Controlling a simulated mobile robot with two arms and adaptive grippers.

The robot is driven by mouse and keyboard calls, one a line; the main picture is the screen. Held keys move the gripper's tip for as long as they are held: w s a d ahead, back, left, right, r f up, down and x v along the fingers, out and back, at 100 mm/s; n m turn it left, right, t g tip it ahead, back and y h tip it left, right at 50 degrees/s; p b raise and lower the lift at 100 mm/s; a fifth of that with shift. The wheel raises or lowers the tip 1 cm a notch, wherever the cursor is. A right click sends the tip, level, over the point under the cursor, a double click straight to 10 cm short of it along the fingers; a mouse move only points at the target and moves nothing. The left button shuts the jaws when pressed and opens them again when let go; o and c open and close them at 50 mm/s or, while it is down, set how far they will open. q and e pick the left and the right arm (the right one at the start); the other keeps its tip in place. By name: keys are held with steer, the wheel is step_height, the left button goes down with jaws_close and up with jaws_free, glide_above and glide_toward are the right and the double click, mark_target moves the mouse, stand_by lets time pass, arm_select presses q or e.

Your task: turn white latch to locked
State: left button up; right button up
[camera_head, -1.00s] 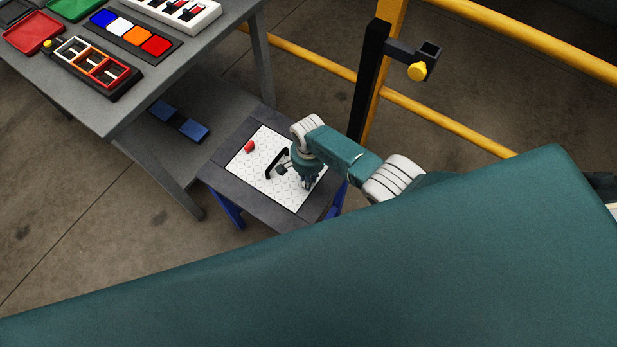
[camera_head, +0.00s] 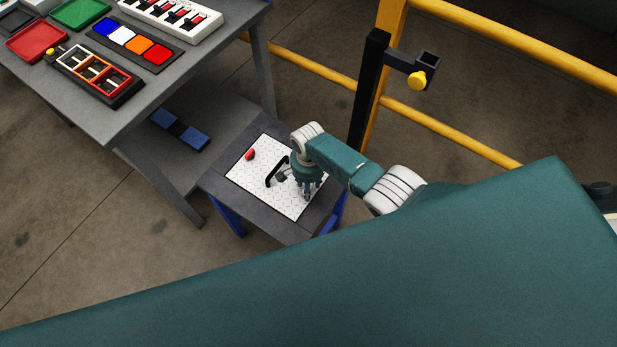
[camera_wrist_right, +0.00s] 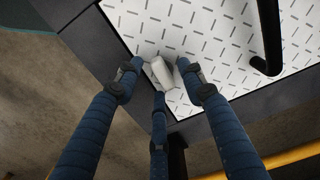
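A white latch (camera_wrist_right: 161,73) stands on a white patterned plate (camera_wrist_right: 215,20) near the plate's edge in the right wrist view. The plate also shows in the head view (camera_head: 246,172), on a small dark table. My right gripper (camera_wrist_right: 159,75) has its three dark blue fingers pointing down around the latch, one on either side and one at its near end. The fingertips are very close to the latch, and I cannot tell whether they press on it. In the head view my right gripper (camera_head: 309,190) is low over the plate and hides the latch. My left gripper is not in view.
A black handle (camera_head: 270,173) and a red knob (camera_head: 250,154) are on the same plate. A grey table (camera_head: 150,95) with trays and coloured blocks stands at upper left. A black post (camera_head: 369,90) with a yellow knob (camera_head: 417,81) and yellow rails stand behind.

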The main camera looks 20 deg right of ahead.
step_height(320, 180, up, 12)
steer(key=shift+f, duration=0.25)
stand_by(0.6)
steer(key=s+n+t, duration=0.1)
steer(key=s+n, duration=0.5)
steer(key=s, duration=0.5)
steer(key=s+d+r+n+t, duration=0.1)
steer(key=s+d+r+n, duration=0.2)
steer(key=s+r, duration=0.3)
steer(key=s+d+r+n+t, duration=0.2)
steer(key=s+r+n, duration=0.1)
steer(key=s+r, duration=0.3)
step_height(320, 180, down, 29)
steer(key=s+g+b, duration=0.2)
steer(key=b, duration=0.1)
steer(key=s+d+f+n+g+b, duration=0.1)
steer(key=s+d+f+b, duration=0.1)
steer(key=s+f, duration=1.5)
step_height(320, 180, down, 3)
steer(key=shift+d+r+b, duration=0.15)
steer(key=shift+d+b, duration=0.2)
steer(key=shift+d, duration=0.2)
